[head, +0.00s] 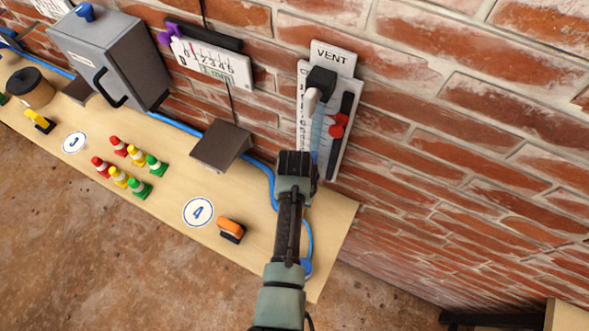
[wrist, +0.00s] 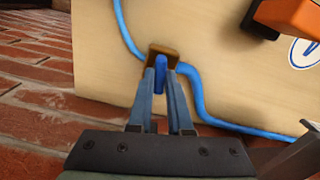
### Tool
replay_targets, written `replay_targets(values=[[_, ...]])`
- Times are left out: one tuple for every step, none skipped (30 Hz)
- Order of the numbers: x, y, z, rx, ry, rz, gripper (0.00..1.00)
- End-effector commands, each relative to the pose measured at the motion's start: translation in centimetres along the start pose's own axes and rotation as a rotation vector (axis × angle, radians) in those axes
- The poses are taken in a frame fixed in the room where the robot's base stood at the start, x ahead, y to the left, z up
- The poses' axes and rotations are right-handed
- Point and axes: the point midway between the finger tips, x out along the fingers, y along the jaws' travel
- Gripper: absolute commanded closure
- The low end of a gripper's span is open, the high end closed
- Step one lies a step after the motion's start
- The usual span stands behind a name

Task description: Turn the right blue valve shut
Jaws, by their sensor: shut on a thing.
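The right blue valve shows in the wrist view as a blue handle (wrist: 160,72) on a brown base (wrist: 163,52), set in the blue hose (wrist: 193,88) on the light wooden board. My gripper (wrist: 160,82) has its two fingers closed on the handle from either side. In the head view my gripper (head: 296,168) is over the right end of the board, near the wall, and hides the valve. How far the handle is turned cannot be told.
A vent panel (head: 333,54) with a red slider (head: 338,128) is on the brick wall just beyond my gripper. A dark grey plate (head: 221,145) stands close on the left. An orange-topped block (head: 231,228) and several small coloured cones (head: 118,177) are on the board (head: 165,205).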

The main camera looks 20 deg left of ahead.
Motion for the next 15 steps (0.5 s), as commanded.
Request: replay_targets(values=[[-0.21, -0.08, -0.13, 0.030, 0.003, -0.001, 1.00], [-0.20, -0.08, -0.13, 0.049, 0.003, -0.001, 1.00], [-0.20, -0.08, -0.13, 0.072, 0.003, -0.001, 1.00], [-0.20, -0.07, -0.14, 0.090, 0.003, -0.001, 1.00], [-0.20, -0.06, -0.14, 0.105, 0.003, -0.001, 1.00], [-0.20, -0.05, -0.15, 0.124, 0.004, -0.001, 1.00], [-0.20, -0.04, -0.15, 0.137, 0.004, -0.001, 1.00], [-0.20, -0.04, -0.15, 0.150, 0.004, -0.001, 1.00], [-0.19, -0.03, -0.16, 0.163, 0.004, -0.001, 1.00], [-0.19, -0.02, -0.16, 0.173, 0.004, -0.001, 1.00], [-0.19, -0.02, -0.16, 0.181, 0.004, -0.001, 1.00], [-0.18, -0.02, -0.17, 0.190, 0.004, -0.001, 1.00], [-0.18, -0.02, -0.17, 0.196, 0.004, -0.001, 1.00], [-0.18, -0.02, -0.17, 0.201, 0.004, -0.001, 1.00], [-0.17, -0.02, -0.17, 0.207, 0.004, -0.001, 1.00]])
